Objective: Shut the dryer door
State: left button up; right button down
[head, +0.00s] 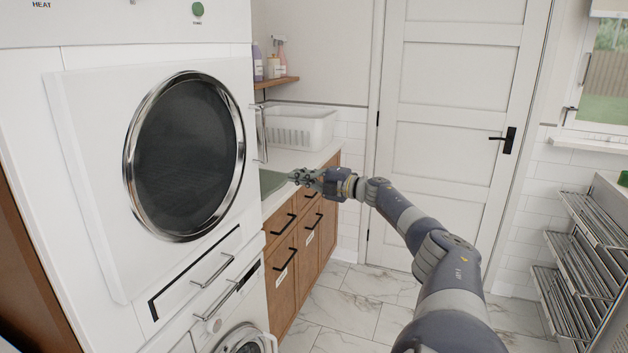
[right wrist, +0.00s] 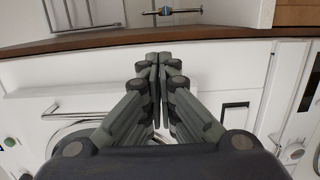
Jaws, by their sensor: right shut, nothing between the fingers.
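The dryer door (head: 90,200) is a white square panel with a dark round window (head: 188,150) in a chrome ring. It is on the left of the head view, on the front of the white dryer (head: 150,22). The panel lies nearly flush with the front and stands slightly proud at its left edge; I cannot tell whether it is latched. My right gripper (head: 300,178) is shut and empty, to the right of the door and apart from it, in front of the sink counter. In the right wrist view its fingertips (right wrist: 158,60) meet, with white appliance fronts behind. My left gripper is not in view.
Below the dryer is a washer (head: 245,340). Wooden drawers (head: 290,255) with black handles and a counter holding a white basket (head: 300,126) are beyond. A closed white door (head: 445,130) is at the back. A metal rack (head: 580,260) stands at right. Marble floor is clear in the middle.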

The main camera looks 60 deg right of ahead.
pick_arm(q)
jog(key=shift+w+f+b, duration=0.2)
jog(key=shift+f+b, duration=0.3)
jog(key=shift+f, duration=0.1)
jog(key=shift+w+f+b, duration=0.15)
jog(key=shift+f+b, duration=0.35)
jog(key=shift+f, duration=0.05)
pick_arm(e)
jog(key=s+d, duration=0.3)
jog(key=shift+s+d+r, duration=0.1)
jog(key=shift+d+r, duration=0.05)
jog(key=shift+d, duration=0.05)
